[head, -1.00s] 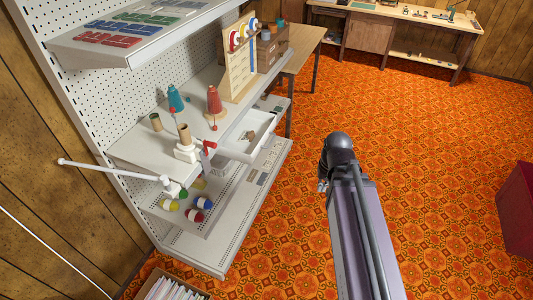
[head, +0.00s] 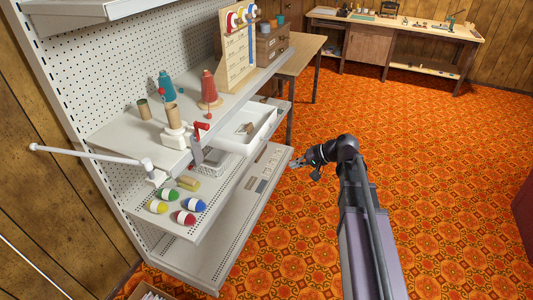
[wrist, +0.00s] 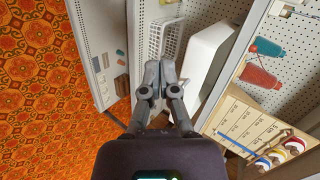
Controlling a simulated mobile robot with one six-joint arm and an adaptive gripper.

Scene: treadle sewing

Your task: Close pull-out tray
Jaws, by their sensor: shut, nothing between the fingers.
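The white pull-out tray (head: 262,131) sticks out from under the middle shelf in the head view, with a small brown item inside. In the wrist view, a white box-like face that looks like the tray (wrist: 205,58) stands just right of the fingertips. My gripper (head: 293,164) is to the right of the shelf unit, lower than the tray and in front of it, pointing left. In the wrist view my gripper (wrist: 158,66) has its fingers together and empty. I cannot tell whether it touches the tray.
The middle shelf (head: 120,130) holds thread cones (head: 209,87), a winder with a red crank (head: 201,130) and a ruled board (head: 238,65). Orange carpet (head: 400,130) is open to the right.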

